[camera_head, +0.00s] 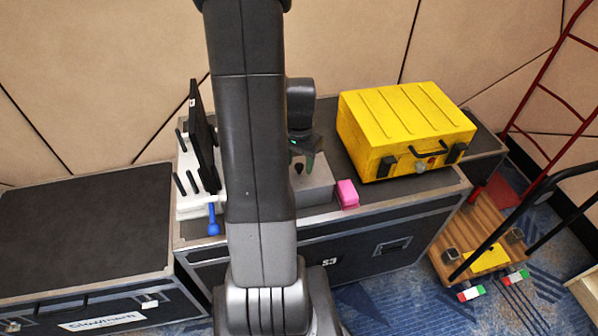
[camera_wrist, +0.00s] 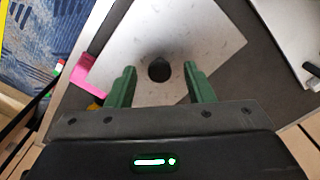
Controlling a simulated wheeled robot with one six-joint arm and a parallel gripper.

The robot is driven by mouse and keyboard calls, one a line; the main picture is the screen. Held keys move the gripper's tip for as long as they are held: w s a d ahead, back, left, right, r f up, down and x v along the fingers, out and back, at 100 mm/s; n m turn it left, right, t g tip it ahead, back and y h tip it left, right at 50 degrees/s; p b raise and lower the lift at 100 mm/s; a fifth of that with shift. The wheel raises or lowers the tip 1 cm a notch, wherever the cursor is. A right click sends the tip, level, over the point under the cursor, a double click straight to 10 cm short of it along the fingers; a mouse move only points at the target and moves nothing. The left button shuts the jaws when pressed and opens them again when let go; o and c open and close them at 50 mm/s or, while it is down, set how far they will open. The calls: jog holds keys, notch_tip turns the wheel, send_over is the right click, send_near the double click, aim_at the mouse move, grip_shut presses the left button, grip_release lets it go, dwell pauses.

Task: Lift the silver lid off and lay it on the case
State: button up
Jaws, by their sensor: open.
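The silver lid (camera_wrist: 205,40) is a flat, speckled light-grey plate with a round black knob (camera_wrist: 159,70) in its middle. In the head view the lid (camera_head: 318,182) covers a grey box, partly hidden by my arm. My gripper (camera_wrist: 160,68) is open, its green fingers on either side of the knob and apart from it in the picture. In the head view my gripper (camera_head: 308,158) is over the lid. The black flight case (camera_head: 365,236), marked S3, stands under the box. A yellow case (camera_head: 400,125) sits on its right part.
A pink block (camera_head: 347,194) lies right of the lid near the front edge. A white rack (camera_head: 190,205) with dark pegs, a dark panel and a blue-tipped tool (camera_head: 213,222) stands left. Another black case (camera_head: 85,230) is at far left. A wooden trolley (camera_head: 490,240) stands right.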

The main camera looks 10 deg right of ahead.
jog(key=shift+f, duration=0.35)
jog(key=shift+c, duration=0.5)
grip_shut()
jog(key=shift+r, duration=0.15)
